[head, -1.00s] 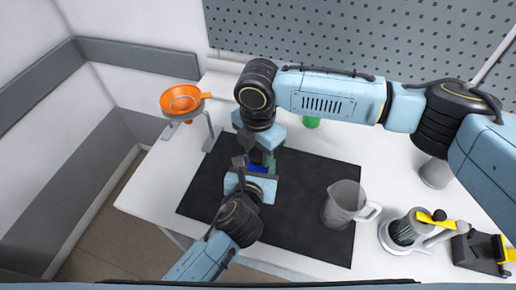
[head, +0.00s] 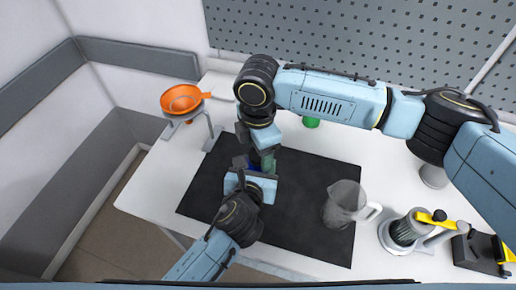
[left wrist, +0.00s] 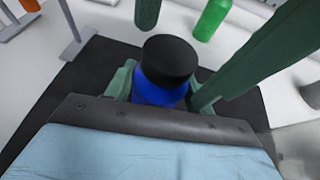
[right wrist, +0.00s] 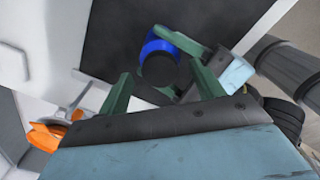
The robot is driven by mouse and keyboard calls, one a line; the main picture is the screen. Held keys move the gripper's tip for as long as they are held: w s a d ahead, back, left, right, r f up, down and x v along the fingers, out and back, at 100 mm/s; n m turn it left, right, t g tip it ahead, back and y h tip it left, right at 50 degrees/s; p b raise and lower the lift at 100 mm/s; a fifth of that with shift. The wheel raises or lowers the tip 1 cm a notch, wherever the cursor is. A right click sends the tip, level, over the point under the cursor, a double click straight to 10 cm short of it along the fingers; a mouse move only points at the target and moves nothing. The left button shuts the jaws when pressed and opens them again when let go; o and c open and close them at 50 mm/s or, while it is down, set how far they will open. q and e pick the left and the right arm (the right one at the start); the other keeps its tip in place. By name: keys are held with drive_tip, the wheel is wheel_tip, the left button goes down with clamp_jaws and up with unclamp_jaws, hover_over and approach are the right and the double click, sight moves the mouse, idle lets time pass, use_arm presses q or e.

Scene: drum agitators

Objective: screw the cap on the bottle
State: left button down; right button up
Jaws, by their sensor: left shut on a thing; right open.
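A blue bottle (left wrist: 158,95) stands upright with a black cap (left wrist: 170,58) sitting on its top; how tight it is cannot be seen. In the right wrist view the bottle (right wrist: 153,45) shows as a blue rim around the cap (right wrist: 160,70). My left gripper (left wrist: 160,88) is shut on the bottle, its green fingers on either side of the body. My right gripper (right wrist: 162,84) is open above, its fingers on either side of the cap and apart from it. In the head view both grippers crowd over the mat and mostly hide the bottle.
A black mat (head: 310,215) covers the middle of the white table. An orange funnel (head: 181,98) sits on a stand at the back left. A green bottle (head: 311,122) is behind my right arm. A clear pitcher (head: 343,203) and a grey-and-yellow device (head: 410,228) stand to the right.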

wheel_tip(320, 180, up, 11)
drive_tip(key=shift+r, duration=0.15)
use_arm(q)
drive_tip(key=shift+c, duration=2.3)
unclamp_jaws()
drive_tip(key=v, duration=1.3)
drive_tip(key=shift+p, duration=0.4)
use_arm(e)
drive_tip(key=shift+r, duration=0.4)
use_arm(q)
drive_tip(key=shift+s+r, duration=0.1)
drive_tip(key=shift+r, duration=0.05)
